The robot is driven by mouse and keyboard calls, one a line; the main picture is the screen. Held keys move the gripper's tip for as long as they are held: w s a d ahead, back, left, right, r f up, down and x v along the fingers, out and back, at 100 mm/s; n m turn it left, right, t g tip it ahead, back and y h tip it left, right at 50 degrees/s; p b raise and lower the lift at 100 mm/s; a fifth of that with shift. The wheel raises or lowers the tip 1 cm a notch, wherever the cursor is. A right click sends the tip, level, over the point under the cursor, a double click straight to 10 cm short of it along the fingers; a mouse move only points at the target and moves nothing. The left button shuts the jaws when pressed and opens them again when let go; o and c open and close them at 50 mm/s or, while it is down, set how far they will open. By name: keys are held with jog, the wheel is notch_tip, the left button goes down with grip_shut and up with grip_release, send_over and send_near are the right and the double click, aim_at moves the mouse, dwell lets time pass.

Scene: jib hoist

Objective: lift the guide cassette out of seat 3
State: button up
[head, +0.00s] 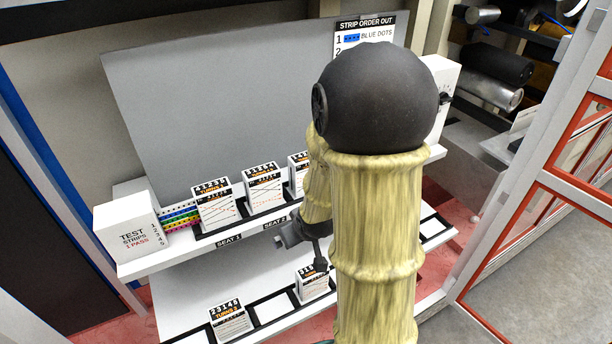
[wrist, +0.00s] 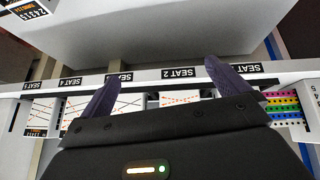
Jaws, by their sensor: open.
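The guide cassette in seat 3 (head: 297,173) is a white block with a black and orange header, third from the left on the upper shelf. My arm hides most of it in the head view. In the wrist view, a white cassette face with crossing lines (wrist: 133,102) shows behind the left finger, near the partly covered seat 3 label. My gripper (wrist: 162,72) is open, with nothing between its dark fingers. In the head view it (head: 300,238) is in front of the upper shelf, below seat 2 and seat 3. Contact with the cassette cannot be made out.
Cassettes stand in seat 1 (head: 217,207) and seat 2 (head: 264,188). A test strips box (head: 128,226) and coloured strips (head: 181,216) are at the left. The lower shelf holds cassettes (head: 230,322) and an empty white space (head: 271,308). A grey panel (head: 215,100) stands behind.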

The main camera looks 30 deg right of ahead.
aim_at(298, 164)
jog(key=w+d+f+n+t+y+p, duration=0.1)
jog(key=w+d+f+t, duration=0.1)
jog(key=w+d+t, duration=0.35)
jog(key=s+d+r+m+t, duration=0.1)
jog(key=s+d+r+t, duration=0.2)
jog(key=d+r+t, duration=0.1)
jog(key=shift+s+d+m+t+p, duration=0.25)
jog(key=shift+d+m+t+p, duration=0.15)
jog(key=shift+d+t, duration=0.5)
jog(key=shift+w+f+b, duration=0.1)
jog(key=shift+f+b, duration=0.05)
jog(key=shift+b, duration=0.15)
jog(key=w, duration=1.1)
jog(key=shift+a+r, duration=0.2)
jog(key=shift+a, duration=0.1)
jog(key=shift+w+f+p, duration=0.15)
jog(key=shift+w+p, duration=0.15)
jog(key=shift+w, duration=0.2)
